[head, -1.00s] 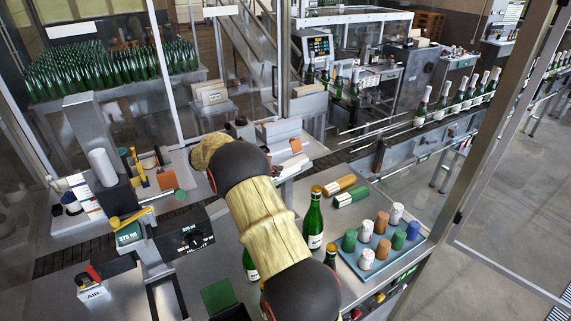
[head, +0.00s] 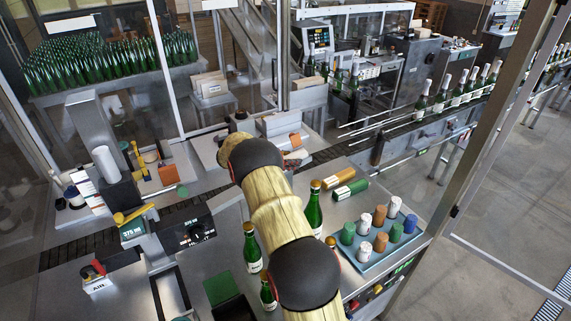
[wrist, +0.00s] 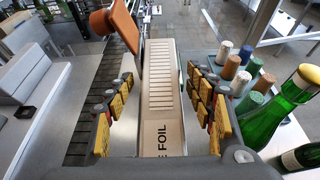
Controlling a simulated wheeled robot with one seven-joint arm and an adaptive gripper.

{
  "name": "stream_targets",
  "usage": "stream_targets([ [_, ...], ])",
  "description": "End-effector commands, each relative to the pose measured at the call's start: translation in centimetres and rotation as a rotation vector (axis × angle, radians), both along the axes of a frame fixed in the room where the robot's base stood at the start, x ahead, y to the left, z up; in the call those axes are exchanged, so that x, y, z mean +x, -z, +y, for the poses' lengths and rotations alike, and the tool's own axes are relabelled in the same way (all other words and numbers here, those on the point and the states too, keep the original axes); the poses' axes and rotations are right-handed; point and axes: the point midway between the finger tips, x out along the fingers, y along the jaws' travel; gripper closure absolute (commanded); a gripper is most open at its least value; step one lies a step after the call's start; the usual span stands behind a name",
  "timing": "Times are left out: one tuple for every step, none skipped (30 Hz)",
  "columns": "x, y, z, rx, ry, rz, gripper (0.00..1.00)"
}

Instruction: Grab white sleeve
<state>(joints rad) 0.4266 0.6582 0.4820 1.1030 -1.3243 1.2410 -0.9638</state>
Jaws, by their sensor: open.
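My gripper (wrist: 162,112) is open and empty in the wrist view, its yellow-padded fingers spread either side of a tan box marked FOIL (wrist: 160,85) seen beyond them. In the wrist view a white sleeve (wrist: 224,52) stands right of the right finger, and another white one (wrist: 239,83) is nearer. Neither is between the fingers.
The blue tray (head: 362,268) also holds green, orange and blue sleeves. Green bottles (head: 313,208) stand left of it, and one (wrist: 268,118) is close on the right in the wrist view.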

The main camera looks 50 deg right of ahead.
Motion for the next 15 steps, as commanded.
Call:
stream_targets([
  [0.05, -0.02, 0.01, 0.000, -0.001, -0.001, 0.45],
  [0.05, -0.02, 0.02, 0.000, -0.001, -0.001, 0.45],
  [0.04, -0.01, 0.03, 0.000, -0.001, -0.001, 0.45],
  [0.04, -0.01, 0.03, 0.000, -0.001, 0.000, 0.45],
  [0.03, -0.01, 0.03, 0.000, -0.001, 0.000, 0.47],
  [0.03, -0.01, 0.03, 0.000, -0.001, 0.000, 0.49],
  [0.03, -0.02, 0.04, 0.000, -0.001, 0.000, 0.51],
  [0.03, -0.02, 0.04, 0.000, -0.001, 0.000, 0.52],
  [0.02, -0.02, 0.04, 0.000, -0.001, 0.000, 0.55],
  [0.02, -0.01, 0.04, 0.000, -0.001, 0.000, 0.56],
  [0.02, -0.02, 0.04, 0.000, -0.001, 0.000, 0.58],
  [0.02, -0.01, 0.04, 0.000, 0.000, 0.000, 0.60],
  [0.03, -0.02, 0.05, 0.000, 0.000, 0.000, 0.62],
  [0.03, -0.02, 0.05, 0.000, 0.000, 0.000, 0.64],
  [0.03, -0.02, 0.05, 0.000, 0.000, 0.000, 0.66],
])
